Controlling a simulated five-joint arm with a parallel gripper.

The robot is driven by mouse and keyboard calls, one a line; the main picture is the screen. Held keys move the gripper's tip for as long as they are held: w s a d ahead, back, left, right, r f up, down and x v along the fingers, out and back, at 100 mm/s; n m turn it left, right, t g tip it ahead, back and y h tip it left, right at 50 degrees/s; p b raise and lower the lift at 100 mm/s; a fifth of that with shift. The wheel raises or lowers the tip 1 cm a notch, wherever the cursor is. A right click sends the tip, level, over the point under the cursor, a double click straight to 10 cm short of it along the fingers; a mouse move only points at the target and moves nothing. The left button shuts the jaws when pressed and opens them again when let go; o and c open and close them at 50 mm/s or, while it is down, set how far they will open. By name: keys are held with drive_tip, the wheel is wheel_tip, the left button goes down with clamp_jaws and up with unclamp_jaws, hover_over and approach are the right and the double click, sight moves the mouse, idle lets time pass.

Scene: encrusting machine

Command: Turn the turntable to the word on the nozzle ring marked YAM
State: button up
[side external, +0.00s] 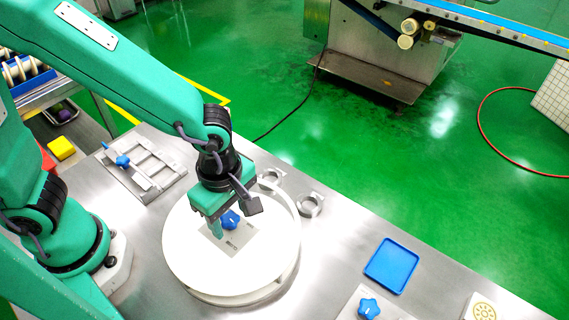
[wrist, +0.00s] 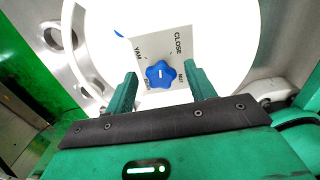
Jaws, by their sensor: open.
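The white round turntable (side external: 185,255) stands on the steel bench, and its surface also fills the upper middle of the wrist view (wrist: 215,30). A grey label plate (side external: 240,240) lies on it with a blue star-shaped knob (side external: 231,219). In the wrist view the plate (wrist: 155,45) reads CLOSE and YAM (wrist: 137,53); other small words beside the knob are too small or partly hidden. The knob (wrist: 160,74) has a short white mark. My gripper (wrist: 161,80) is open, with one finger either side of the knob; I cannot tell whether they touch it.
Two metal rings (side external: 270,178) (side external: 310,205) sit behind the turntable. A slotted metal fixture (side external: 145,170) with a blue knob lies left. A blue tray (side external: 392,265) and another blue knob (side external: 369,308) are at right. Bare bench lies between turntable and tray.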

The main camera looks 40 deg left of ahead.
clamp_jaws()
drive_tip(key=shift+n, duration=0.7)
drive_tip(key=shift+w+n, duration=0.1)
drive_tip(key=shift+n, duration=2.6)
drive_tip(key=shift+r+n, duration=0.1)
drive_tip(key=shift+n, duration=0.2)
unclamp_jaws()
